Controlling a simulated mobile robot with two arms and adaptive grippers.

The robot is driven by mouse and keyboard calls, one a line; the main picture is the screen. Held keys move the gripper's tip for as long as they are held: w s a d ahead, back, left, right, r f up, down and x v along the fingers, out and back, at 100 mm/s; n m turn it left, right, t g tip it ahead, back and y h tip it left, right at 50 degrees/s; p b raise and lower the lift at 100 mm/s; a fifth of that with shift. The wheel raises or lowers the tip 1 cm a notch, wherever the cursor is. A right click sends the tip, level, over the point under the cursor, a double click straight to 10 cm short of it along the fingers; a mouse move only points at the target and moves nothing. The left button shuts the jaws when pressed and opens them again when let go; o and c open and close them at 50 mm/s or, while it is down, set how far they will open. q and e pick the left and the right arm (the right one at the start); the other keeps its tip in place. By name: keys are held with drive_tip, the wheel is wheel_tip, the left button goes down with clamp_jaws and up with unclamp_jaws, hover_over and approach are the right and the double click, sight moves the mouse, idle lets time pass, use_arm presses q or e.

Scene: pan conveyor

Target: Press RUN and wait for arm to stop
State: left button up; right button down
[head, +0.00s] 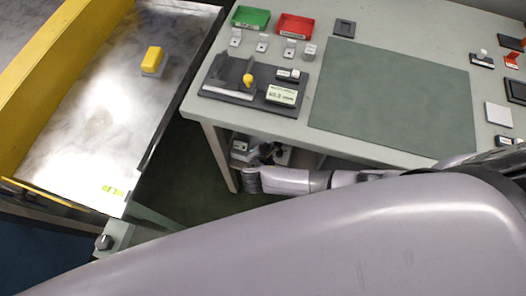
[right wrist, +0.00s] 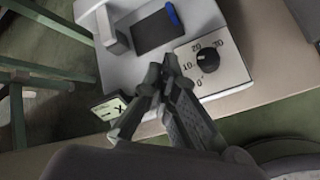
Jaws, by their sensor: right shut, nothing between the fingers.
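No control marked RUN can be read in either view. My right gripper (right wrist: 165,75) is shut and empty. In the wrist view its fingertips are in front of a pale device with a black dial (right wrist: 208,60) marked with numbers; whether they touch it I cannot tell. In the head view my right arm reaches left below the table's front edge, with the right gripper (head: 252,170) at its end near the table leg, its fingers hard to make out. My left gripper is not in view.
The table (head: 215,115) holds a grey fixture (head: 225,90), green tray (head: 251,18), red tray (head: 295,26) and green mat (head: 390,95). A small display (right wrist: 108,108) is beside the gripper in the wrist view.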

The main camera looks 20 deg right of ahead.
drive_tip(key=shift+f, duration=0.1)
idle(0.3)
drive_tip(key=shift+f, duration=0.35)
